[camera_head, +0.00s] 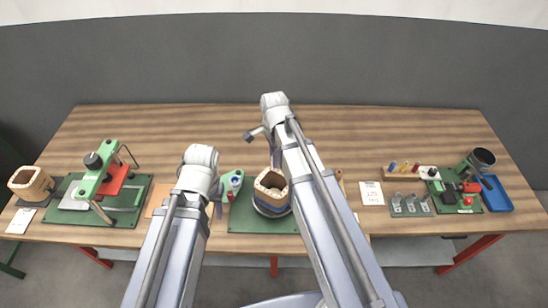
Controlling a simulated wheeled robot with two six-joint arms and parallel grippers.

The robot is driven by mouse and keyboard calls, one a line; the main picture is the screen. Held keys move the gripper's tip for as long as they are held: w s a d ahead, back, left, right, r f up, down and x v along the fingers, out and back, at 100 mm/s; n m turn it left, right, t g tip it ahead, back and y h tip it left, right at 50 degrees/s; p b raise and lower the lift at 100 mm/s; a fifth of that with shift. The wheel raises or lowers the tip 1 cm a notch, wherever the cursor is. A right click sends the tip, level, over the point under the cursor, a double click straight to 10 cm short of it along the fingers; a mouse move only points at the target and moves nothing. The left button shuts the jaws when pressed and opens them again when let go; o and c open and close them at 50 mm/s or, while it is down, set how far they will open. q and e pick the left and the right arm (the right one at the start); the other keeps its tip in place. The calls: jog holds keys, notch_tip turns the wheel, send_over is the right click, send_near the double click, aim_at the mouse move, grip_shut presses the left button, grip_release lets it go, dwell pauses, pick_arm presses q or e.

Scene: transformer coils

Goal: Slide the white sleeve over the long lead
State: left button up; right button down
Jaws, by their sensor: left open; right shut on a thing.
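A coil (270,187) with a pale, square-mouthed top and a dark blue lower band stands upright on a green mat (241,218) at the table's middle. My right gripper (276,158) is above the coil's back edge, partly hidden by its own arm. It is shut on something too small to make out. My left gripper (217,207) is open, low and left of the coil, beside the green mat, and mostly hidden by its own wrist. I cannot pick out the white sleeve or the long lead in this view.
A small green fixture (233,183) stands just left of the coil. A green press with a red plate (116,178) and another coil (31,183) are at the left. Pegs (404,169), metal clips (411,204) and a blue tray (497,196) are at the right. The table's back strip is clear.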

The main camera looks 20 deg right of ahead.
jog(key=shift+c, duration=1.2)
grip_release()
notch_tip(320, 180, up, 8)
jog(key=p, duration=0.8)
dwell(0.6)
